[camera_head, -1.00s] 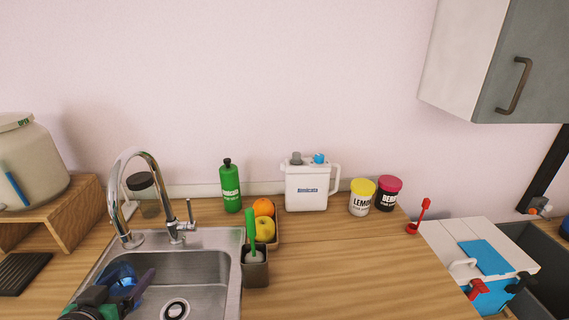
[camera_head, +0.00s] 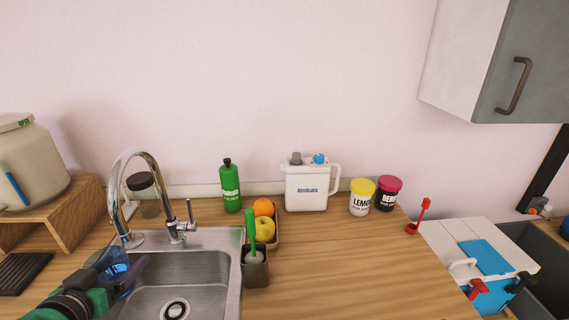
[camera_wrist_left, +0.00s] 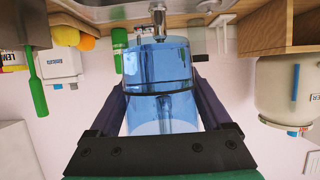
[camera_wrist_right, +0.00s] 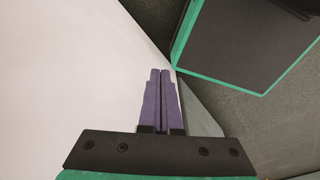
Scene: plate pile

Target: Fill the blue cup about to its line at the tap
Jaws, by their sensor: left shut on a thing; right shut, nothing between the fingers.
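The clear blue cup (camera_head: 113,260) is over the left side of the sink (camera_head: 207,263), close to the chrome tap (camera_head: 150,158). My left gripper (camera_head: 117,272) is shut on the cup, one finger on each side of it. The cup also shows in the left wrist view (camera_wrist_left: 158,62), with a dark line around it and the tap (camera_wrist_left: 157,18) just beyond. I cannot tell whether it holds water or stands right under the spout. The tap lever (camera_head: 190,212) is upright. My right gripper (camera_wrist_right: 162,102) is shut and empty, outside the head view.
A green brush in a grey holder (camera_head: 255,272) and a fruit box stand right of the sink. A green bottle (camera_head: 230,187), a white jug (camera_head: 306,187) and two jars stand behind. A wooden stand (camera_head: 60,220) is at the left. The middle counter is clear.

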